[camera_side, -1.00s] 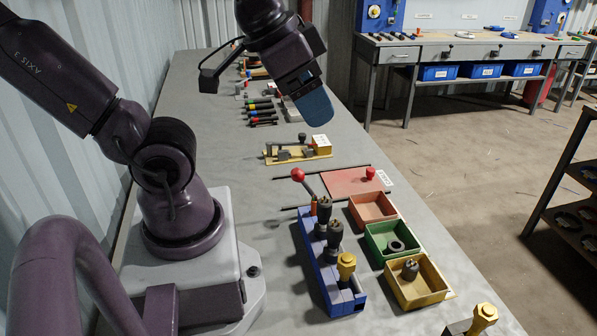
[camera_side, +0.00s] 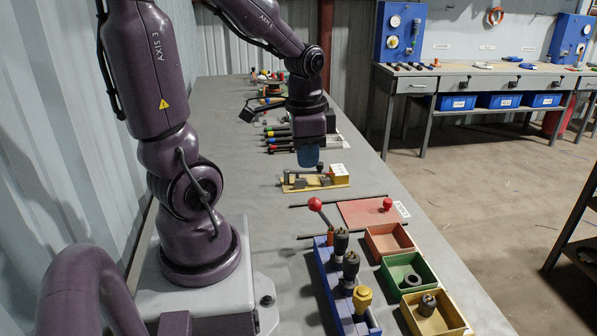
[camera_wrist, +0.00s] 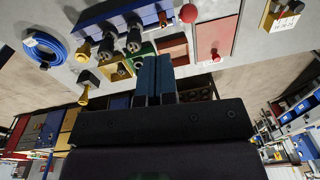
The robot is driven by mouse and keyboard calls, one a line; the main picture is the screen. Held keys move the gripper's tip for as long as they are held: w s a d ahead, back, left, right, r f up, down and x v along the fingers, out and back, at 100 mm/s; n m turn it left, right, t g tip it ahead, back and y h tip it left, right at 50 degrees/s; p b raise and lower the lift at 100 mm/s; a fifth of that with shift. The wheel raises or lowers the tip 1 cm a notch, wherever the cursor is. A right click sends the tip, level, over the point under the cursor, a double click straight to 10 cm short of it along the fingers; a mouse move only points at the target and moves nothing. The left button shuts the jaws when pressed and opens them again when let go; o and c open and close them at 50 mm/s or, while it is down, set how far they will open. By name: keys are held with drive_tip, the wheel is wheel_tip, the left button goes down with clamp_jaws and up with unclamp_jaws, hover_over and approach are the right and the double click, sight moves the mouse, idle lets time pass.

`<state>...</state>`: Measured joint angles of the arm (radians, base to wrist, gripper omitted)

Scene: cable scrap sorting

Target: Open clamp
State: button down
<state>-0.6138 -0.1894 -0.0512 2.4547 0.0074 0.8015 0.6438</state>
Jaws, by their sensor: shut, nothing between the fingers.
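A red-ball lever (camera_side: 318,208) rises tilted at the far end of a blue clamp block (camera_side: 328,285); its red ball also shows in the wrist view (camera_wrist: 188,13). The block holds dark round connectors (camera_side: 350,268) and a yellow one (camera_side: 362,298). My gripper (camera_side: 308,158) points down with its blue fingers together and empty. It appears above or just behind the yellow-based fixture (camera_side: 338,180), apart from the red lever. In the wrist view the blue fingers (camera_wrist: 154,80) are side by side. Whether the fingertips touch the fixture cannot be told.
A red plate (camera_side: 362,213) with a red knob lies beyond the red bin (camera_side: 388,240), green bin (camera_side: 408,275) and yellow bin (camera_side: 435,315). Several coloured-handled tools (camera_side: 277,138) lie farther back. The grey bench left of the fixture is clear.

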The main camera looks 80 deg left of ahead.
drive_tip(key=s+a+f+m+g+h, duration=0.1)
drive_tip(key=s+a+f+m, duration=0.1)
drive_tip(key=a+f+m, duration=0.55)
drive_tip(key=m, duration=1)
hover_over(323, 214)
drive_tip(key=shift+n, duration=0.25)
drive_tip(key=f, duration=0.5)
drive_tip(key=shift+a, duration=0.2)
drive_tip(key=shift+w, duration=1.15)
drive_tip(key=shift+w+f, duration=0.3)
drive_tip(key=shift+w, duration=0.45)
drive_tip(key=shift+w+f, duration=0.25)
drive_tip(key=shift+w, duration=0.5)
drive_tip(key=shift+s, duration=0.1)
